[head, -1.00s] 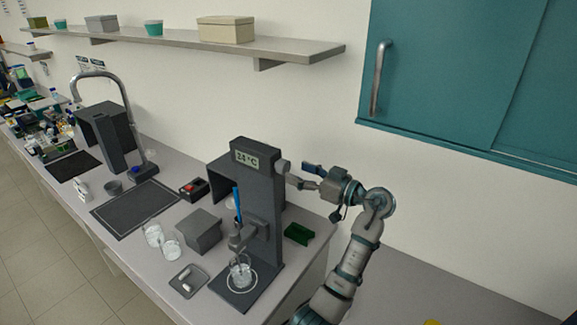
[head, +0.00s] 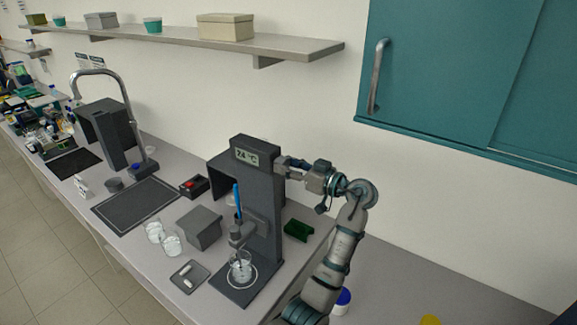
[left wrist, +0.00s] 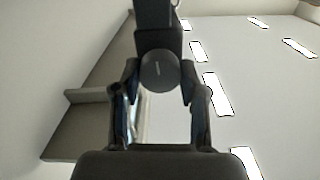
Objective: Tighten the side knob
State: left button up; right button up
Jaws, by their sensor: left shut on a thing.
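The dark rig tower (head: 262,215) stands on the bench with a display reading about 24 °C. My left gripper (head: 284,165) is at the upper right side of the tower, shut around the side knob. In the left wrist view the side knob (left wrist: 158,71) is a dark round disc with a short pale mark, between the two fingers (left wrist: 158,90) of my gripper. In the head view the gripper hides the knob. My right gripper is in neither view.
A glass beaker (head: 240,268) stands on the rig's base below a blue stick (head: 237,198). A grey box (head: 198,228) and a small tray (head: 189,275) are left of it. A green holder (head: 298,230) lies right of the tower. A teal cabinet (head: 450,80) hangs above right.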

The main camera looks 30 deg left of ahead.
pick_arm(q)
jog(key=shift+r+m, duration=0.1)
jog(key=shift+m, duration=0.5)
jog(key=o, duration=1.1)
jog(key=shift+w, duration=0.1)
jog(key=shift+o, duration=0.2)
jog(key=shift+w+a, duration=0.1)
jog(key=d, duration=1.2)
jog(key=shift+s+f, duration=0.2)
jog(key=shift+s, duration=0.2)
